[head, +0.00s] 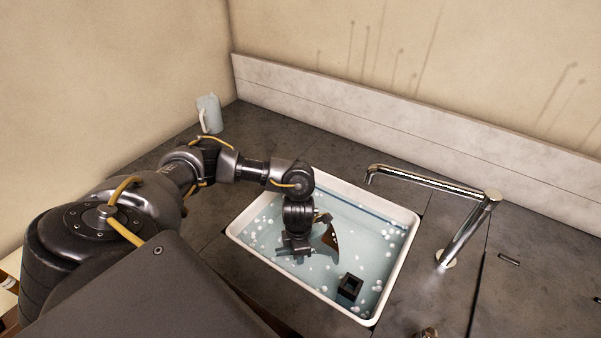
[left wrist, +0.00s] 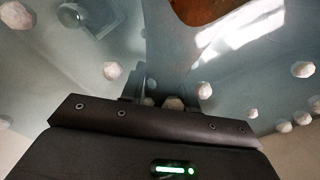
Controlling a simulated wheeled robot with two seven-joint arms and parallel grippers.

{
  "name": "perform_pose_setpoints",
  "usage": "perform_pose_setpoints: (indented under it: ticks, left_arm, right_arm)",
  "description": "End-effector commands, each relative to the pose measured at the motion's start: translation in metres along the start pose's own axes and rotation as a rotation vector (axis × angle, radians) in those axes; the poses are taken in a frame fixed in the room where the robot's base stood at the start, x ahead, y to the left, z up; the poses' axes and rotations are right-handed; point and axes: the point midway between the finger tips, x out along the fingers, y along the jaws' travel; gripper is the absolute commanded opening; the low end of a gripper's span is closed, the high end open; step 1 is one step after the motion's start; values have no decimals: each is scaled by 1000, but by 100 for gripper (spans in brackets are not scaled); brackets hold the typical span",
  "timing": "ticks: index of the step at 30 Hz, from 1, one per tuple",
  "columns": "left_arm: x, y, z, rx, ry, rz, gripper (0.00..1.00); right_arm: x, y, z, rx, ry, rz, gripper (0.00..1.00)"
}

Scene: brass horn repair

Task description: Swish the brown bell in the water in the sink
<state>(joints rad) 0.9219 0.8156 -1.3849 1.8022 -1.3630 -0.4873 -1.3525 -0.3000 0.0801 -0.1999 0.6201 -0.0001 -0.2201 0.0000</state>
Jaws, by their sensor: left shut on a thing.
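The white-rimmed sink (head: 243,243) is set in the dark counter and holds bluish water (head: 375,235) with white bubbles. My left gripper (head: 300,252) reaches down over the left half of the sink. It is shut on the brown bell (head: 329,238), whose flared end shows just right of the fingers, at or in the water. In the left wrist view the bell (left wrist: 205,10) shows at the top, with a brown patch and a bright shine. The gripper's fingers (left wrist: 150,95) are partly hidden by its own body. My right gripper is in neither view.
A small dark square block (head: 350,286) sits in the sink's front right part. A chrome faucet (head: 440,187) arches over the sink's right rim. A pale mug (head: 209,113) stands at the back left. The counter right of the faucet is mostly clear.

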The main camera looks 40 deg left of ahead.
Motion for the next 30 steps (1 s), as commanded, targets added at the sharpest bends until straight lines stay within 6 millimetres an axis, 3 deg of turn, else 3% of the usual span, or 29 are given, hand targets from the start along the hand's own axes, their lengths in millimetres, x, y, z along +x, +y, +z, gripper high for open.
perform_pose_setpoints:
  ticks: [15, 30]
  left_arm:
    - [0, 15, -15, 0, -1, 1, 4]
    - [-1, 15, -14, 1, -1, 0, 4]
  right_arm:
    - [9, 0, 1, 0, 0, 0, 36]
    - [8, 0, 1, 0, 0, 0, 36]
